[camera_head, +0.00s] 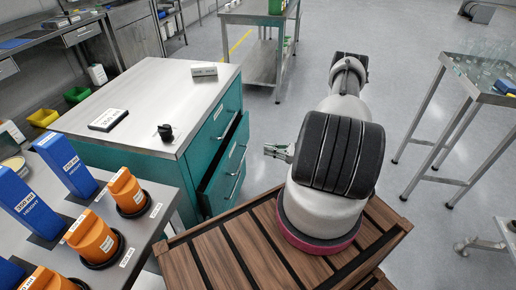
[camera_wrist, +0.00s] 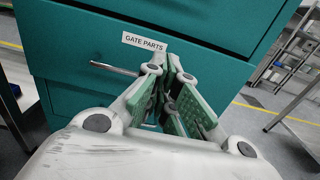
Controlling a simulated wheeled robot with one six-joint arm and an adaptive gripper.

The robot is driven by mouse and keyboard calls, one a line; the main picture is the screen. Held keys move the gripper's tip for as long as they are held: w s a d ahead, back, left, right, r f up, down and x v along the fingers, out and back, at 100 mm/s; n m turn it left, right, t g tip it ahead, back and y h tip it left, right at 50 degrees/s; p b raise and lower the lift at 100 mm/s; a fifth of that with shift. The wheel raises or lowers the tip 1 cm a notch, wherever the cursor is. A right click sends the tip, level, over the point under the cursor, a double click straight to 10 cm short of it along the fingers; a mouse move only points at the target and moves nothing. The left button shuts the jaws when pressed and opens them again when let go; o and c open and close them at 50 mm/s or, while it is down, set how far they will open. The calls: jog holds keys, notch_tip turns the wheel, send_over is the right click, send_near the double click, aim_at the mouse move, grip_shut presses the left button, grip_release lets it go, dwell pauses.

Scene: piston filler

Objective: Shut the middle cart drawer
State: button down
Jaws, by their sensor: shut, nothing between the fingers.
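The teal cart (camera_head: 120,112) stands left of centre in the head view, with its drawer fronts facing right. Its middle drawer (camera_head: 229,163) is pulled out a little, with a dark gap behind its front. My gripper (camera_head: 267,150) is to the right of this drawer, pointing at it, with a small gap visible between them. In the wrist view my gripper (camera_wrist: 173,68) is shut and empty before a teal drawer front (camera_wrist: 75,55) labelled "GATE PARTS" (camera_wrist: 144,42). A metal handle (camera_wrist: 113,68) shows left of the fingers, which hide part of the front.
A slatted brown wooden surface (camera_head: 225,258) lies below my arm. A counter with orange (camera_head: 126,188) and blue blocks (camera_head: 66,163) is at the left. A metal table with glassware (camera_head: 480,78) stands right. Open floor (camera_head: 290,115) lies between cart and table.

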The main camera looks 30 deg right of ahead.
aim_at(235, 144)
jog(key=x, duration=1.2)
jog(key=shift+w+a+f, duration=0.1)
jog(key=shift+w+a, duration=0.05)
jog(key=shift+w, duration=0.1)
jog(key=x, duration=0.4)
jog(key=shift+w+a, duration=0.1)
jog(key=shift+a, duration=0.1)
jog(key=shift+w+a, duration=0.1)
jog(key=shift+w, duration=0.15)
